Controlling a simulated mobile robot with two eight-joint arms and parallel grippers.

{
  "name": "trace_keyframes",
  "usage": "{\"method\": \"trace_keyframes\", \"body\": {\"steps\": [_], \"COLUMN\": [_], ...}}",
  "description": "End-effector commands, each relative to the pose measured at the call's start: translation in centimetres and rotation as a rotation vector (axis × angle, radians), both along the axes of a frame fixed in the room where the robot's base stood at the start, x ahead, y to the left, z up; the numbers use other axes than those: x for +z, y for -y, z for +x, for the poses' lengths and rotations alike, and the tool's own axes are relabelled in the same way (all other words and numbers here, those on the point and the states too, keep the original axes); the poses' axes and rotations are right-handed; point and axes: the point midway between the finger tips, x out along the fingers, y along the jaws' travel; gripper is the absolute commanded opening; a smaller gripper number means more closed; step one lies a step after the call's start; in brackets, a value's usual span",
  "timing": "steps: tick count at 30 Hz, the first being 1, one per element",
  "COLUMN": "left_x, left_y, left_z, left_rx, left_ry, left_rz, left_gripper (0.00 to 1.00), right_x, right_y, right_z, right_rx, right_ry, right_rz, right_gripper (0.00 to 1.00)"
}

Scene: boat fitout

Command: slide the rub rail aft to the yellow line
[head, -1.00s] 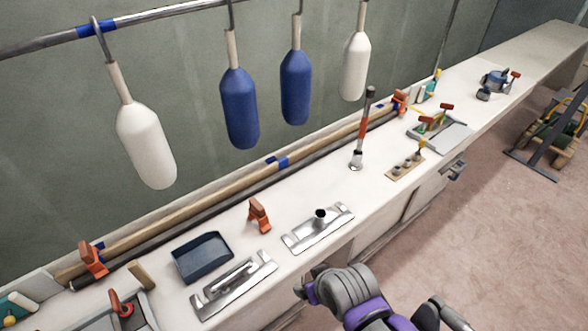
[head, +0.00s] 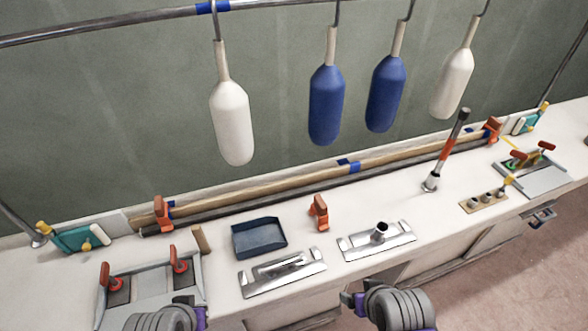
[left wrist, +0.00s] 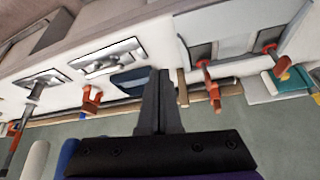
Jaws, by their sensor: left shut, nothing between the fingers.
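A long tan wooden rail (head: 265,184) runs along the back of the bench against the wall. A thin dark strip (head: 290,191) lies along its front; I cannot tell which of the two is the rub rail. Orange clamps stand at the left end (head: 162,212) and right end (head: 493,129), with blue tape marks (head: 352,166) along it. A short yellow line (head: 508,142) shows just right of the right clamp. In the left wrist view my left gripper (left wrist: 160,73) is shut and empty, apart from the rail. My right gripper is not visible; only arm links show.
White and blue fenders (head: 326,105) hang above the rail.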

Motion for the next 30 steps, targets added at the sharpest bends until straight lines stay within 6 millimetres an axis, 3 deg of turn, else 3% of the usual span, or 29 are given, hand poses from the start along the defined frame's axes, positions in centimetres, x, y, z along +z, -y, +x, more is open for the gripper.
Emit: {"method": "trace_keyframes", "body": {"steps": [7,11,20,26,30], "left_x": [0.1,0.8,2.2,1.2,-0.5], "left_y": [-0.1,-0.7,-5.1,-10.5,-15.4], "left_z": [0.3,2.2,12.0,18.8,22.9], "left_rx": [0.024,0.168,0.85,1.315,1.631], "left_ry": [-0.006,-0.04,-0.197,-0.311,-0.402], "left_rz": [-0.014,-0.102,-0.505,-0.771,-0.951], "left_gripper": [0.0,0.0,0.0,0.0,0.0], "right_x": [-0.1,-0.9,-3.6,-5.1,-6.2], "right_y": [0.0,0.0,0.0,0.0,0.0], "right_z": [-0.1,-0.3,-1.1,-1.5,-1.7], "right_rx": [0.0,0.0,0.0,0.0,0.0], "right_ry": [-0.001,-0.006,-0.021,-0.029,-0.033], "right_rz": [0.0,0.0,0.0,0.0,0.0], "right_gripper": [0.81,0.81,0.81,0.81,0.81]}}
